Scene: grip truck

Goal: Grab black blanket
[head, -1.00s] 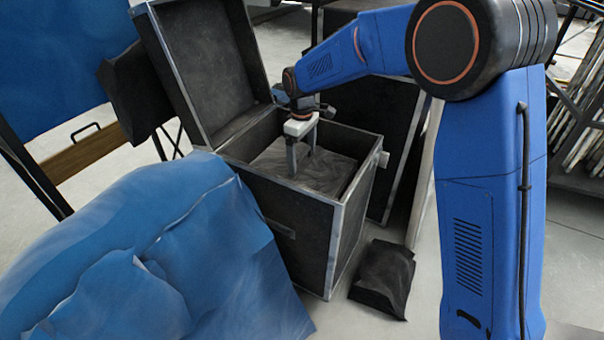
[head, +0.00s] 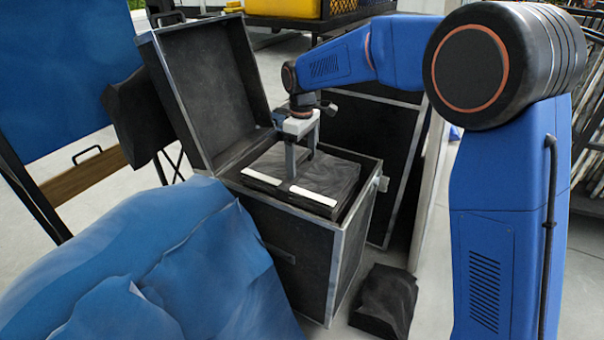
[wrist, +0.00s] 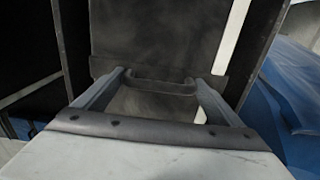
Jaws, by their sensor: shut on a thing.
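The black blanket (head: 335,176) is a flat, dark folded block with two white strips along its front edge. It is at about rim height in the opening of the black case (head: 285,255). My gripper (head: 301,165) points down from above, shut on the blanket. In the wrist view both fingers (wrist: 157,82) reach to a dark ridge of the blanket between their tips. The exact contact and the blanket's underside are hidden.
The case's open lid (head: 205,85) stands at the left. A blue cloth heap (head: 150,270) fills the lower left. Another dark folded bundle (head: 385,300) lies on the floor right of the case. A second black case (head: 375,150) stands behind. Some floor shows at right.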

